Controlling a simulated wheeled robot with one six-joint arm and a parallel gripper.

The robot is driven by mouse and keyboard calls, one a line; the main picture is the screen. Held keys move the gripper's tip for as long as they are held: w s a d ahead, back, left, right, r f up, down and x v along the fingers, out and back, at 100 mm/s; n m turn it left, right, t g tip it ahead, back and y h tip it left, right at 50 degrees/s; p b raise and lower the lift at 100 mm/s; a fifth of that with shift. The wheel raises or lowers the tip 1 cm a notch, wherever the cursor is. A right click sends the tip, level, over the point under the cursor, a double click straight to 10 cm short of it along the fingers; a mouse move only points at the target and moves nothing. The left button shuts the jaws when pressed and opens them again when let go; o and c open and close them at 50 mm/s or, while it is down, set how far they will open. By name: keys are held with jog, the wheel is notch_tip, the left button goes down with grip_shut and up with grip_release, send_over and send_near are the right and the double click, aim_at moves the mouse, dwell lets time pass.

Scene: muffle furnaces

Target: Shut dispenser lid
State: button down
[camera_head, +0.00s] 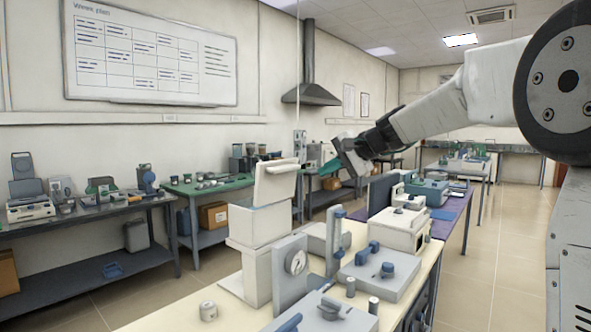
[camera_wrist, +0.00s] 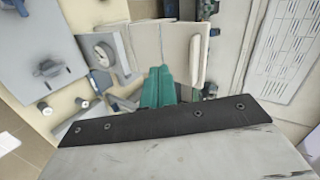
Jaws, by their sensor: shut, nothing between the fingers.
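The dispenser (camera_head: 257,224) is a pale, tall box on the cream bench. Its lid (camera_head: 274,186) stands raised, nearly upright, with a bar-like handle along its top edge. The lid also shows in the wrist view (camera_wrist: 182,50), beyond my fingers. My gripper (camera_head: 330,168) has teal fingers, shut and empty, and is held in the air to the right of the lid in the head view. A visible gap separates them there. In the wrist view the teal fingertips (camera_wrist: 159,76) lie close together and overlap the lower edge of the lid and dispenser; contact cannot be told.
A dial gauge device (camera_head: 291,270), an upright post (camera_head: 336,240) and a grey block with blue knobs (camera_head: 377,272) crowd the bench near the dispenser. A white instrument (camera_head: 400,228) stands farther right. Side benches line the wall. The floor at right is clear.

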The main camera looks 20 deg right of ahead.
jog(key=w+d+r+m+t, duration=0.1)
jog(key=w+d+m+t, duration=0.15)
jog(key=w, duration=0.35)
jog(key=r+x, duration=0.1)
jog(key=x, duration=1.2)
jog(key=shift+w+r+n+g, duration=0.3)
jog(key=shift+n+g, duration=0.05)
jog(key=shift+g, duration=0.1)
jog(key=shift+a, duration=0.1)
